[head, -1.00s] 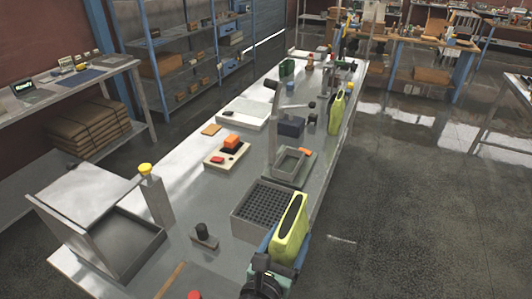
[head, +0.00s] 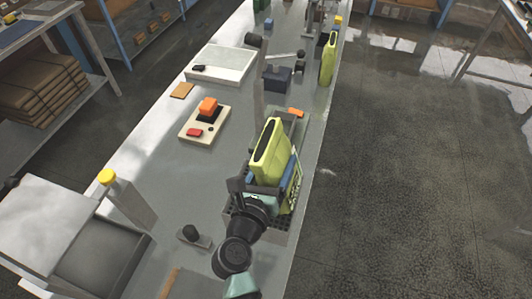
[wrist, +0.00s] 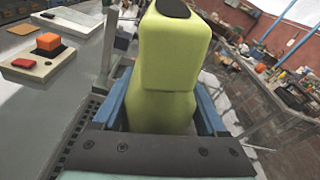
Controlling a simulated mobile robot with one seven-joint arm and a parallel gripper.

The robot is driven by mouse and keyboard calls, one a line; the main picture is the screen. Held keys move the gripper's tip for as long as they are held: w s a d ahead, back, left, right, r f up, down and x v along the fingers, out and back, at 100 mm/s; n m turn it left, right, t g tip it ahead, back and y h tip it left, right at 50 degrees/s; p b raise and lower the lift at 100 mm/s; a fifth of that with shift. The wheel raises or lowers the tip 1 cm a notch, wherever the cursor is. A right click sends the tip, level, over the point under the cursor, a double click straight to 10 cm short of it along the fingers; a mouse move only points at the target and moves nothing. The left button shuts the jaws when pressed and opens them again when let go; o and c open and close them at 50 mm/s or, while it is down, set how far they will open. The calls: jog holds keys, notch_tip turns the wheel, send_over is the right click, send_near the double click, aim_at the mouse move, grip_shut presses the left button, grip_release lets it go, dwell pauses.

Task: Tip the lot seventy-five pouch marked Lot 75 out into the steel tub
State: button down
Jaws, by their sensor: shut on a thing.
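My gripper (head: 272,180) is shut on a yellow-green pouch (head: 270,150) with a dark patch along its upper end. The pouch stands roughly upright between the blue fingers, and fills the middle of the wrist view (wrist: 172,70). No lot marking is readable on it. A second yellow-green pouch (head: 328,62) stands farther along the right table edge. A grey open-topped metal bin (head: 98,262) stands at the near left. A smaller grey container by the upright post is mostly hidden behind the held pouch. I cannot tell which one is the steel tub.
A dark grid-topped crate (head: 278,232) is below my gripper. A yellow-capped post (head: 128,198) stands beside the bin. A cream control box (head: 204,124) with orange and red parts and a white tray (head: 222,66) lie on the left side. Open floor lies right of the table.

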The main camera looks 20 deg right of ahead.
aim_at(295, 190)
jog(key=shift+s+d+n+h+p, duration=0.35)
jog(key=shift+d+n, duration=0.4)
jog(key=shift+n, duration=0.45)
jog(key=f+n+b, duration=0.1)
jog(key=s+d+f+n+b, duration=0.1)
jog(key=n, duration=0.1)
jog(key=d+f+n+h, duration=0.1)
jog(key=n, duration=0.1)
jog(key=shift+s+d+f+b, duration=0.15)
jog(key=shift+s+f+b, duration=0.15)
jog(key=shift+b, duration=0.1)
jog(key=f+n, duration=0.1)
jog(key=f+n+b, duration=0.1)
jog(key=f+n, duration=0.1)
jog(key=d+f+n+h+b, duration=0.1)
jog(key=n, duration=0.1)
jog(key=shift+s+f, duration=0.25)
jog(key=shift+s, duration=0.05)
jog(key=shift+r+n+p, duration=0.25)
jog(key=shift+n+p, duration=0.1)
jog(key=shift+n, duration=0.15)
jog(key=shift+n+p, duration=0.3)
jog(key=shift+n, duration=0.8)
dwell(0.7)
dwell(0.5)
